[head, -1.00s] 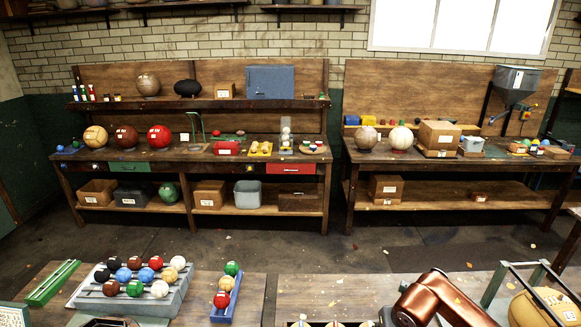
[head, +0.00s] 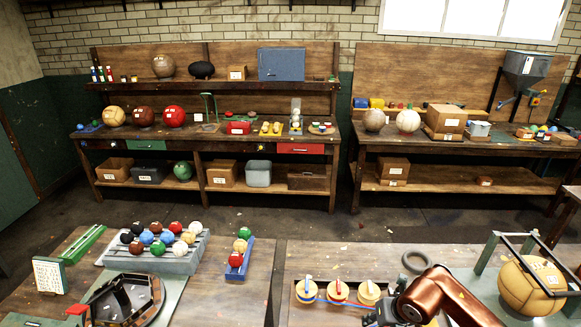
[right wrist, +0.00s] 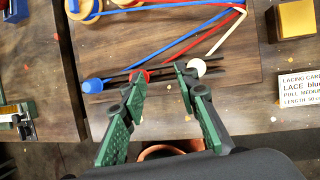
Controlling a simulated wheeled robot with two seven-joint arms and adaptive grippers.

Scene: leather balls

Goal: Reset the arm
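My right arm is a copper-coloured link (head: 440,295) at the lower right of the head view; its gripper is low by the bottom edge, partly cut off. In the right wrist view my right gripper (right wrist: 160,74) has its two green-and-black fingers apart, over a wooden board (right wrist: 240,55). Near the fingertips lie dark thin rods and a blue ball end (right wrist: 92,86), a red one (right wrist: 146,75) and a white one (right wrist: 198,67). Nothing is clearly held. My left gripper shows in neither view.
Spools (head: 338,290) stand left of the right arm; a tan ball (head: 530,285) sits in a frame to its right. A rack of coloured balls (head: 150,260) and a round black fixture (head: 125,300) are at left. A lacing card (right wrist: 298,85) lies right in the wrist view.

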